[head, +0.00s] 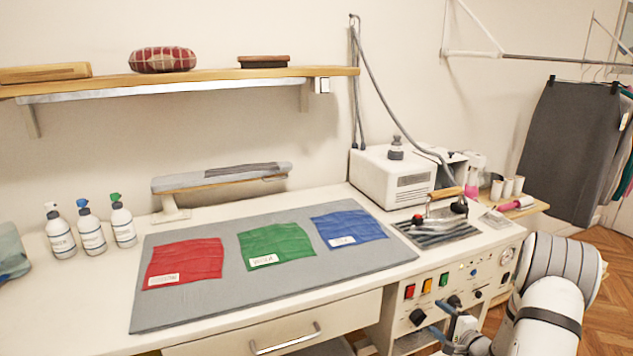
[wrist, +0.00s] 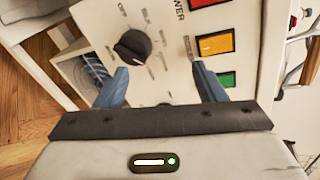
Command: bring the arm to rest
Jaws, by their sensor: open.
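My gripper (head: 436,334) is low at the right in the head view, in front of the control panel (head: 460,291) of the ironing station. In the wrist view its two blue fingers (wrist: 159,88) stand apart with nothing between them. Behind the fingers the panel shows a black knob (wrist: 132,47) and red, orange and green switches, the orange one (wrist: 215,44) beside the right finger. I cannot tell how far the fingertips are from the panel. My arm comes in from the lower right.
A grey mat (head: 200,306) on the table bears red (head: 185,262), green (head: 275,245) and blue (head: 349,228) cloths. Spray bottles (head: 91,231) stand at the left. An iron (head: 440,207) rests on its stand at the right. Wooden floor is open at the lower right.

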